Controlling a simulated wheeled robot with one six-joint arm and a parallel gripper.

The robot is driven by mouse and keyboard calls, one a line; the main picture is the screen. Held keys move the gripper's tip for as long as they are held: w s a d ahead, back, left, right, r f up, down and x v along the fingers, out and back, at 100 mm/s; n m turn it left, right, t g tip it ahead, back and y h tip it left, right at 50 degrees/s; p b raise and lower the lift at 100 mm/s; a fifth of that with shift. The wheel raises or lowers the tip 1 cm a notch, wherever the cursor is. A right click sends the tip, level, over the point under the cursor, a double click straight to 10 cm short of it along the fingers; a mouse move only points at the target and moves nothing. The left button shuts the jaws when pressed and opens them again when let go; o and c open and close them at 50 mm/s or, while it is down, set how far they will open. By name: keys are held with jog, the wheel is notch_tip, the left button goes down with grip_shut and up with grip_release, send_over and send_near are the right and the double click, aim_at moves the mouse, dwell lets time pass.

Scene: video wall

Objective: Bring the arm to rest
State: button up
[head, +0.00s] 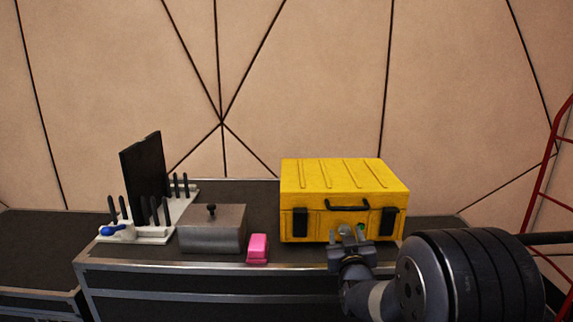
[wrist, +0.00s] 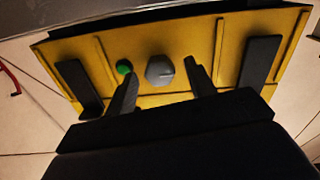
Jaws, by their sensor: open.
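My gripper (head: 347,238) is at the front of the yellow case (head: 345,177), at the right part of the black worktop. In the wrist view its two dark fingers (wrist: 163,80) stand apart with nothing gripped between them. A grey hexagonal piece (wrist: 160,70) shows beyond the gap between the fingers, and a small green round piece (wrist: 124,67) is beside it. Both appear at the case's front; I cannot tell whether they touch it. My arm reaches in from the lower right and hides part of the worktop.
A grey metal box with a black knob (head: 212,230) stands left of the case. A pink block (head: 258,248) lies near the worktop's front edge (head: 180,264). A white rack with black pegs and a dark panel (head: 145,178) stands far left. A red ladder-like frame (head: 548,165) is at right.

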jog(key=m+p, duration=0.3)
jog(key=shift+r, duration=0.1)
jog(key=shift+s, duration=0.65)
jog(key=shift+d, duration=0.1)
